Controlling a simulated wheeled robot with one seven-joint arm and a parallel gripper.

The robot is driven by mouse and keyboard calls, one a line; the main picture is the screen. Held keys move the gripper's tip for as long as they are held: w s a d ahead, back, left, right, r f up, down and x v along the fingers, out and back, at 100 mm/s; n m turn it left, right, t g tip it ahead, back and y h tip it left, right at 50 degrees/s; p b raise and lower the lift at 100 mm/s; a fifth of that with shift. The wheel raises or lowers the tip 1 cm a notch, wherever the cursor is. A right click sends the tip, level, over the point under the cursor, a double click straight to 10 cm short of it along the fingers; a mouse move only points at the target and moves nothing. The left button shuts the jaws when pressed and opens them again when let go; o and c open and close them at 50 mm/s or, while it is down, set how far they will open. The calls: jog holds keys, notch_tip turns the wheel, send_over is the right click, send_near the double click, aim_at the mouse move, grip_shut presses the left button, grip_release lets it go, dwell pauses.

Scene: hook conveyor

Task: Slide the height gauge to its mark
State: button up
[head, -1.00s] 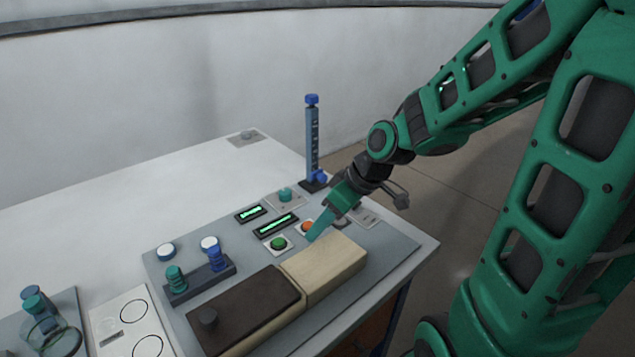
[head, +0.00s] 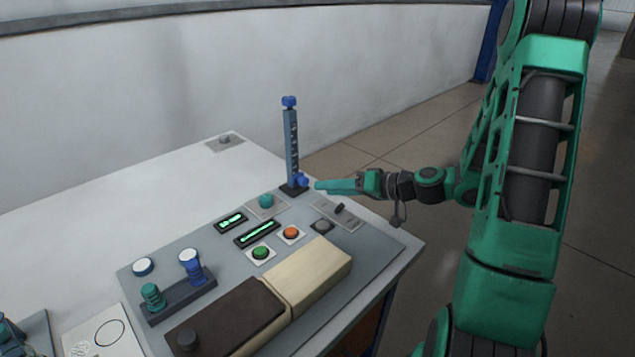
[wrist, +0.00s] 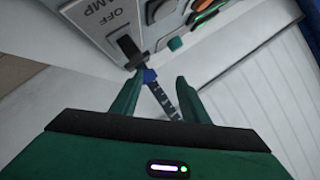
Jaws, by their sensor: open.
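The height gauge (head: 291,145) is an upright blue-grey post with scale marks and a blue cap, on a dark base at the panel's far edge. Its blue slider (head: 302,181) sits low on the post, just above the base. My gripper (head: 318,186) reaches in level from the right, its tips close beside the slider. In the wrist view my gripper (wrist: 156,82) is open, with the slider (wrist: 149,76) and marked post (wrist: 162,100) seen between and beyond the fingers. Whether a finger touches the slider I cannot tell.
A grey panel (head: 385,243) on the white table (head: 75,225) carries a toggle switch (head: 339,208), a teal knob (head: 265,201), green (head: 261,252) and orange (head: 291,232) buttons, and small displays. A dark and cream block (head: 310,272) lies in front.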

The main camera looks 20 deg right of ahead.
aim_at(306, 182)
jog(key=d, duration=0.1)
jog(key=d+m+t, duration=0.1)
jog(key=d, duration=0.1)
jog(key=shift+w, duration=0.4)
jog(key=x, duration=1)
jog(key=shift+w+f, duration=0.2)
